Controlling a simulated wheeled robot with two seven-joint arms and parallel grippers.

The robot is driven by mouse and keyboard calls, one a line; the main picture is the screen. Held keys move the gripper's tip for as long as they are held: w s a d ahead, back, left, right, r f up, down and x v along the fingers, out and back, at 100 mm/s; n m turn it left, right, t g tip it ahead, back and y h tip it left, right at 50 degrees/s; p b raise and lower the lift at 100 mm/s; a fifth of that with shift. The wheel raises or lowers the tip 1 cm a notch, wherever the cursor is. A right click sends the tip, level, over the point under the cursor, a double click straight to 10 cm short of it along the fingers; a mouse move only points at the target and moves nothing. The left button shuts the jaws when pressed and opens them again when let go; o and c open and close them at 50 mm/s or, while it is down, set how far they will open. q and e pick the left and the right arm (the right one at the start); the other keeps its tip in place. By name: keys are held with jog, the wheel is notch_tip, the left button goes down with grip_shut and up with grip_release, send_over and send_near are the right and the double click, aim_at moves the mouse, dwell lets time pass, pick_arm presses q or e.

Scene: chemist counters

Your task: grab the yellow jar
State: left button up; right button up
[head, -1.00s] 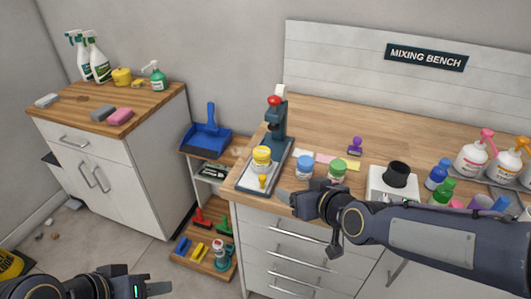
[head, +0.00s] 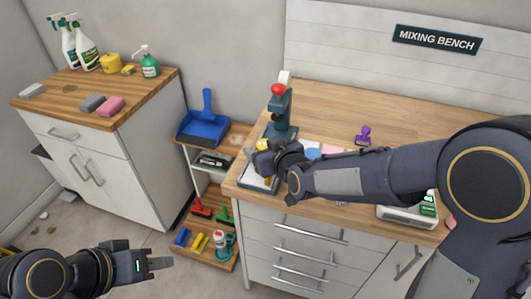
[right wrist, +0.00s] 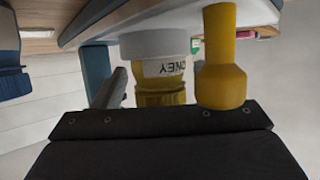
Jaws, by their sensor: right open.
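The yellow jar (head: 262,144) stands on the base of the teal press at the bench's left end, mostly hidden behind my right gripper in the head view. In the right wrist view the jar (right wrist: 160,68) appears upside down, with a white lid and a partly readable label. My right gripper (head: 262,160) is open and close to the jar; one grey finger shows beside it, and I cannot tell if they touch. A smaller yellow object (right wrist: 222,70) stands right next to the jar. My left gripper (head: 160,262) is low over the floor, far from the jar; its opening is unclear.
The teal press (head: 280,115) with a red knob rises just behind the jar. A blue-topped jar (head: 313,154) is partly hidden by my right arm. A purple stamp (head: 363,136) stands behind that arm. The bench's back (head: 340,105) is clear.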

jog(key=shift+w+a+f, duration=0.2)
jog(key=shift+w, duration=0.25)
jog(key=c, duration=1.2)
